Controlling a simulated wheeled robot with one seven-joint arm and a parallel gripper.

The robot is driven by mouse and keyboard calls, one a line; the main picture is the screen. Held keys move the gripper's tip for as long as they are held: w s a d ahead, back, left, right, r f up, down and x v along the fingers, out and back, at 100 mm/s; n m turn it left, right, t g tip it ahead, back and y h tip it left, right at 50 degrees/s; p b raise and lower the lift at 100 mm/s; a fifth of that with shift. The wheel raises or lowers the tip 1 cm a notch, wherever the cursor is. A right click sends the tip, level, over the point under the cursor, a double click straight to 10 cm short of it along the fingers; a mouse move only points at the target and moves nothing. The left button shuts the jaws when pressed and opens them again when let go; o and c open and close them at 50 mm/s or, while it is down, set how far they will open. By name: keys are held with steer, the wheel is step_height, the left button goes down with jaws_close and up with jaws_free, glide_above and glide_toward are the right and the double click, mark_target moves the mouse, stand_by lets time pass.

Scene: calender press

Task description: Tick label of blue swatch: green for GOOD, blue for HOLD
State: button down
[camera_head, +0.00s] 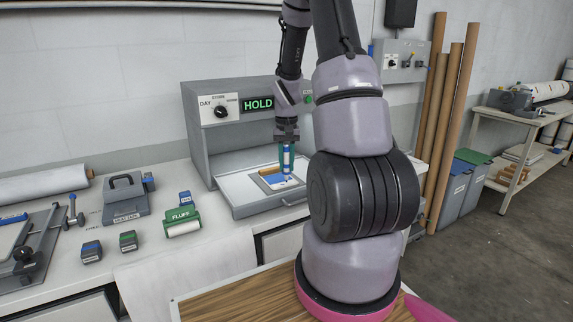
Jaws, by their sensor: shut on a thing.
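The booth's display (258,104) reads HOLD in green letters. A blue swatch (275,180) lies on the pale pull-out tray (240,192) of the grey booth, with a tan edge and a white label part (292,183) at its right. My gripper (287,165) points down over the tray, right above the swatch. Its teal-blue fingers are shut on a small upright blue thing, mostly hidden between them. I cannot tell whether its tip touches the label, nor whether the label bears a mark.
The booth (205,140) has a DAY/STORE knob (221,111). My arm hides the booth's right side.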

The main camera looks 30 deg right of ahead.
mark_target(286, 146)
steer(key=shift+r, duration=2.9)
